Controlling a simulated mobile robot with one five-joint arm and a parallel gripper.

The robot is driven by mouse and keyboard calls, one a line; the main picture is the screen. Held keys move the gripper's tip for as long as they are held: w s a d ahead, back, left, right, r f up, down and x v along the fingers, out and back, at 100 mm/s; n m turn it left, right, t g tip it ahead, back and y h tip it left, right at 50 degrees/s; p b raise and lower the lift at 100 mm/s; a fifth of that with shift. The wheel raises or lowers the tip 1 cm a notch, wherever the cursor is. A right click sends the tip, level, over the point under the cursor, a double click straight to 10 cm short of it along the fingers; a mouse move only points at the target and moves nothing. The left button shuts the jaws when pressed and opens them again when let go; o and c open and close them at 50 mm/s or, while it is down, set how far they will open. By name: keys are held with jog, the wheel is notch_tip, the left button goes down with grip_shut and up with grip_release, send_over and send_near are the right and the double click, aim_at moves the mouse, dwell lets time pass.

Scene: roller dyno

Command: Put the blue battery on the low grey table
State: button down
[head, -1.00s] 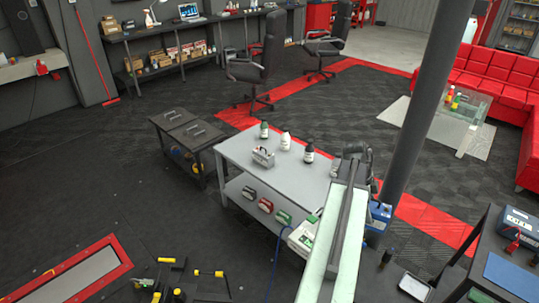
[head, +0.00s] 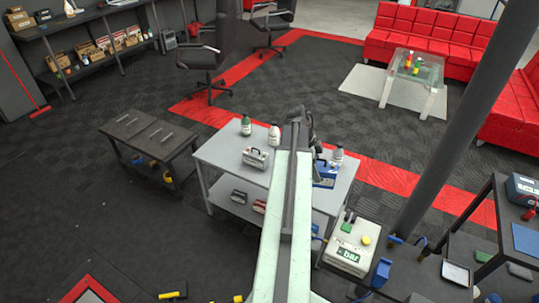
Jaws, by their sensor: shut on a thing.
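The low grey table (head: 222,154) stands in the middle of the head view, with a lower shelf. The blue battery (head: 325,178) shows just right of my arm, against the right part of the tabletop. My gripper (head: 318,158) is shut on it; its fingertips are mostly hidden behind my arm. I cannot tell whether the battery touches the top or hangs above it. My arm covers part of the tabletop.
Bottles (head: 245,125) stand along the table's far edge, with a grey-white handled case (head: 256,157) in front. A dark low table (head: 150,135) is to the left. A dark pole (head: 470,130) rises at right. A white device (head: 350,248) is near the front right.

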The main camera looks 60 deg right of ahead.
jog(key=shift+w, duration=0.1)
jog(key=s+d+f+n+t+h+b, duration=0.1)
jog(key=s+d+f+n+b, duration=0.15)
jog(key=d+f+b, duration=0.45)
jog(key=s+d+f+n+t+h+b, duration=0.1)
jog(key=d+f+n+b, duration=0.3)
jog(key=f+b, duration=0.5)
jog(key=s+d+f+n+t+h+b, duration=0.1)
jog(key=s+d+f+n+b, duration=0.15)
jog(key=d+f+b, duration=0.4)
jog(key=w+d+f+n+b, duration=0.15)
jog(key=w+d, duration=0.25)
jog(key=w, duration=1.2)
jog(key=shift+m, duration=0.25)
jog(key=shift+s+d+f+b, duration=0.1)
jog(key=shift+s+f+b, duration=0.05)
jog(key=shift+f+b, duration=1.25)
jog(key=shift+s+d+f+b, duration=0.1)
jog(key=shift+s+f+b, duration=0.05)
jog(key=shift+f+b, duration=1.25)
jog(key=shift+c, duration=2.1)
grip_release()
jog(key=shift+a+r, duration=0.1)
jog(key=p+v, duration=1.2)
jog(key=v, duration=0.1)
jog(key=shift+d+r, duration=0.2)
jog(key=shift+d, duration=0.2)
